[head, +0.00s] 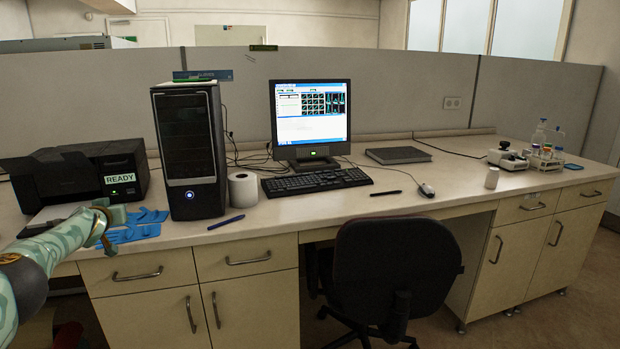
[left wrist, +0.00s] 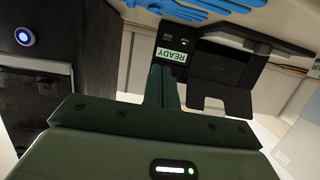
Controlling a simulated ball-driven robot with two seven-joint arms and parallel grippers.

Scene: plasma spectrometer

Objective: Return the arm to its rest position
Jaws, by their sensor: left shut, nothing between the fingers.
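My left arm comes in from the left in the head view, with its gripper (head: 108,232) over the front left of the counter, beside blue gloves (head: 135,228). In the left wrist view the left gripper (left wrist: 164,72) has its fingers together with nothing between them. The black instrument (head: 90,172) with a "READY" label and a green light stands behind the gripper. It also shows in the left wrist view (left wrist: 225,65), past the fingertips. Whether the gripper touches the gloves or counter is unclear. My right gripper is not in view.
A black computer tower (head: 190,150) with a lit blue button stands right of the gloves. A paper roll (head: 243,189), blue pen (head: 226,222), keyboard (head: 316,181) and monitor (head: 311,120) follow to the right. A dark chair (head: 392,270) stands in front of the counter.

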